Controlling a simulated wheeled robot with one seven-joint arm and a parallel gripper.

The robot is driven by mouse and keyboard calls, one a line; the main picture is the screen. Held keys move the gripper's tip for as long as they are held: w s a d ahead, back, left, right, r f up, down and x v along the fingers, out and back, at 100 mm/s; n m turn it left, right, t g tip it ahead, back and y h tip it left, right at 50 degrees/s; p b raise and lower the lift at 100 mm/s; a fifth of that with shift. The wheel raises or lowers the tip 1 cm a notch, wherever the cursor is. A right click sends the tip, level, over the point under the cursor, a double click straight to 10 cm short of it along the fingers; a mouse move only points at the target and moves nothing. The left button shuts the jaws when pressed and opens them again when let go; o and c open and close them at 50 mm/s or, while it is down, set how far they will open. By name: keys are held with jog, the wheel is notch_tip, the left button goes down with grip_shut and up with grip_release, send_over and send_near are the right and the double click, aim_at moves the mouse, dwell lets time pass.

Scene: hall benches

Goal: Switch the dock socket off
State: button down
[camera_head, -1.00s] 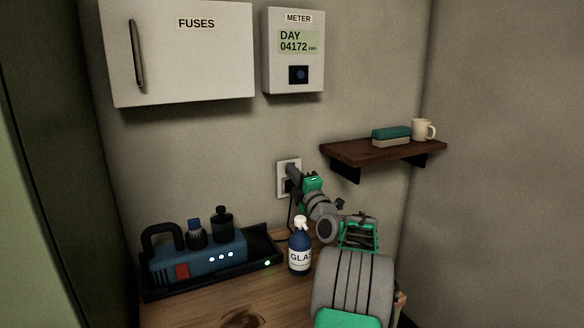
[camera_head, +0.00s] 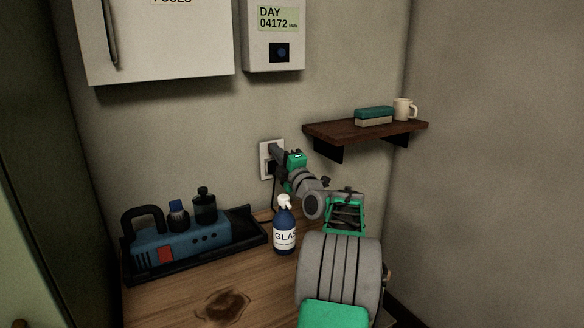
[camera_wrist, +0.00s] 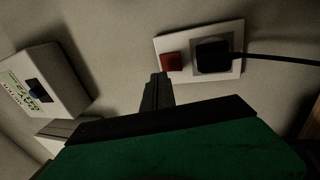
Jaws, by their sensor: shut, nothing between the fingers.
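The dock socket is a white wall plate (camera_head: 265,160), largely covered by my gripper in the head view. In the wrist view the plate (camera_wrist: 241,66) shows a red rocker switch (camera_wrist: 172,62) beside a black plug (camera_wrist: 212,53) with its cable running right. My gripper (camera_wrist: 158,78) is shut and empty, its tips just below the red switch in the picture; I cannot tell whether they touch it. In the head view my gripper (camera_head: 277,153) is at the plate. The dock (camera_head: 262,238) is a black tray holding a blue caddy (camera_head: 190,246), whose indicator lights are dark.
A blue spray bottle (camera_head: 284,228) stands on the wooden bench (camera_head: 180,301) close to my arm. A shelf (camera_head: 347,132) with a green-topped block (camera_head: 374,116) and a mug (camera_head: 404,108) is right of the socket. The meter (camera_head: 274,38) and fuse cabinet (camera_head: 160,45) hang above.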

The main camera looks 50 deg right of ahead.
jog(key=s+a+b, duration=0.2)
jog(key=s+a, duration=0.1)
jog(key=s, duration=0.8)
jog(key=shift+s+r, duration=0.2)
jog(key=shift+s, duration=0.2)
